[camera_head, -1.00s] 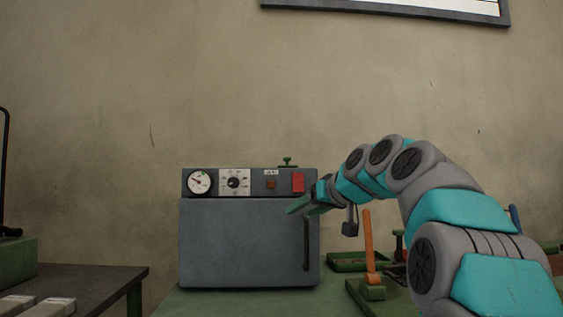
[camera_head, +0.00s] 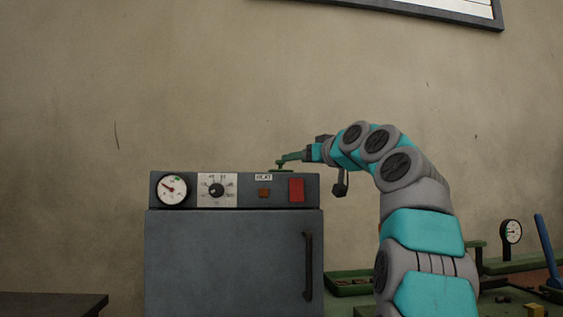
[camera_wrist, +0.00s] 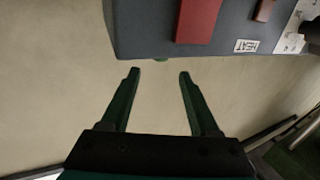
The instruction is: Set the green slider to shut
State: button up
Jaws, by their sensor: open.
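The green slider (camera_head: 283,171) is on top of the grey oven, near its right end. In the head view its low green base shows, while its knob is hard to tell from my gripper's green fingers. My gripper (camera_head: 280,163) reaches in from the right at the slider's height. In the wrist view my gripper (camera_wrist: 159,74) is open, with nothing between its fingers. A small green bit, likely the slider (camera_wrist: 161,60), shows at the oven's edge, just beyond and between the fingertips.
The grey oven (camera_head: 225,262) has a dial gauge (camera_head: 173,190), a knob (camera_head: 216,190), a red switch (camera_head: 296,190) and a dark door handle (camera_head: 308,265). A green tray (camera_head: 347,284) lies to its right.

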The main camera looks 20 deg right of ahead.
aim_at(280, 166)
jog(key=w+p, duration=0.1)
jog(key=w, duration=0.3)
jog(key=w+p, duration=0.1)
jog(key=w, duration=0.1)
jog(key=shift+w+a+r+p, duration=0.1)
jog(key=shift+w+a+p, duration=0.1)
jog(key=shift+a+p, duration=0.15)
jog(key=shift+w, duration=0.3)
grip_shut()
jog(key=shift+a, duration=0.15)
dwell(0.7)
